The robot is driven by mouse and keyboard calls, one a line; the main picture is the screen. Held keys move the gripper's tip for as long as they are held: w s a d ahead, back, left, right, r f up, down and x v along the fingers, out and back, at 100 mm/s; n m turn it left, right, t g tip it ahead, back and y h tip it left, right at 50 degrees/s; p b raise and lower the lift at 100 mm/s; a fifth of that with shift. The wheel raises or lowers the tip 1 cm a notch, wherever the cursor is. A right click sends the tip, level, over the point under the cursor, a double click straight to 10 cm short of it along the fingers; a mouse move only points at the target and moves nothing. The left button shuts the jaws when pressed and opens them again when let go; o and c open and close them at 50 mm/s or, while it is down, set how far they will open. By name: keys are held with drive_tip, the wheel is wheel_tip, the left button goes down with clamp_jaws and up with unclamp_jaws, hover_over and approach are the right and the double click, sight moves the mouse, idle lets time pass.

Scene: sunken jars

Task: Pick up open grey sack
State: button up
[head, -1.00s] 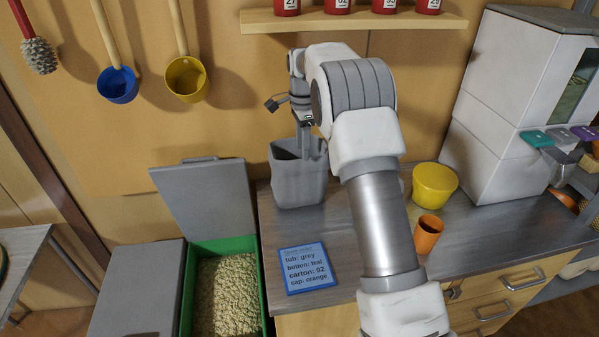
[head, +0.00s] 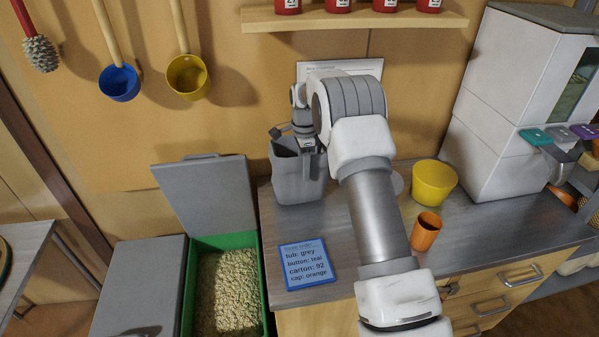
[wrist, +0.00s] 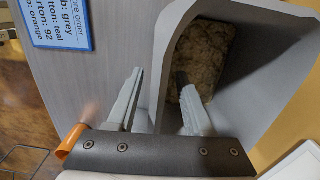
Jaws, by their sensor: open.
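The open grey sack (head: 290,178) stands upright at the back left of the counter in the head view. My gripper (head: 306,165) is at the sack's right rim. In the wrist view my gripper (wrist: 160,88) is open, with one finger inside the sack's mouth and the other outside, so the sack's wall lies between them. Whether either finger touches the wall is unclear.
A blue order card (head: 305,267) lies on the counter in front. An orange cup (head: 426,231) and a yellow tub (head: 434,182) stand to the right, beside a white dispenser (head: 510,90). A green bin (head: 228,243) of grain is at left. A shelf with red cartons hangs above.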

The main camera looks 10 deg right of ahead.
clamp_jaws()
drive_tip(key=shift+s+f, duration=0.1)
drive_tip(key=shift+s, duration=0.05)
idle(1.1)
